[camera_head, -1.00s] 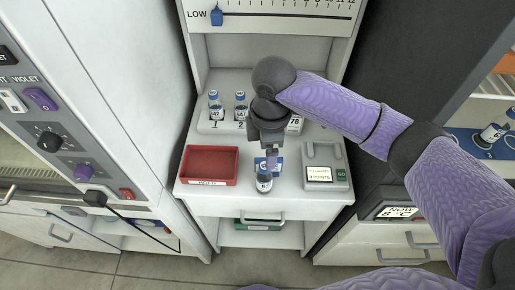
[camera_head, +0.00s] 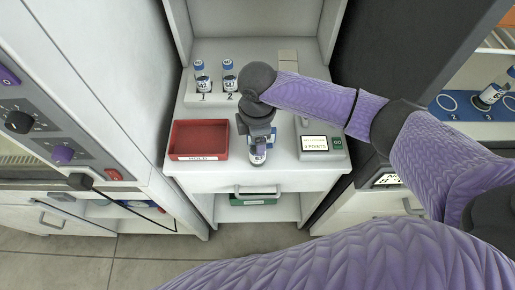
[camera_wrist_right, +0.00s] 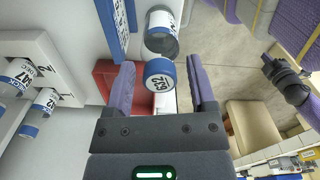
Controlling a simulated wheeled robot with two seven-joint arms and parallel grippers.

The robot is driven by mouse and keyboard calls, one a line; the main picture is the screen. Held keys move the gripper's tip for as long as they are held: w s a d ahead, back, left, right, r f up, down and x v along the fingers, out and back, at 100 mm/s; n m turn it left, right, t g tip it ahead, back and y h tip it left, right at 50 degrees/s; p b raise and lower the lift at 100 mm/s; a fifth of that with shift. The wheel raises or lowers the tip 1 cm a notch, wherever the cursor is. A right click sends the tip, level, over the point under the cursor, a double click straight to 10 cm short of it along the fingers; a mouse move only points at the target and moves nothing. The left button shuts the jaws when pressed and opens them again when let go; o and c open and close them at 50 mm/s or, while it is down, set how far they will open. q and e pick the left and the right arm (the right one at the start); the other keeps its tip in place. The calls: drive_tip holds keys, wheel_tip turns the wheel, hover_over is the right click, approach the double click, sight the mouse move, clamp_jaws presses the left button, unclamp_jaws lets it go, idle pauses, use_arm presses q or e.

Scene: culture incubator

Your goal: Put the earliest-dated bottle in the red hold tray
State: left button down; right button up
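A small clear bottle (camera_head: 258,155) with a white label and blue-rimmed cap stands near the front edge of the white bench. My right gripper (camera_head: 258,140) is over it from above. In the right wrist view the bottle's cap (camera_wrist_right: 159,78) is between the two open fingers (camera_wrist_right: 160,90), with a gap on each side. Bottle 1 (camera_head: 201,82) and bottle 2 (camera_head: 229,80) stand in the white rack behind. Dates are not readable. The red hold tray (camera_head: 200,155) sits left of the gripper and looks empty. My left gripper is not in view.
A grey device with a small screen (camera_head: 314,143) stands right of the gripper. A blue-and-white item is partly hidden behind the gripper. Another bottle (camera_head: 491,94) stands on a blue mat (camera_head: 452,104) at far right. The incubator panel (camera_head: 45,125) is on the left.

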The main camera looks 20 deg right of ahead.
clamp_jaws()
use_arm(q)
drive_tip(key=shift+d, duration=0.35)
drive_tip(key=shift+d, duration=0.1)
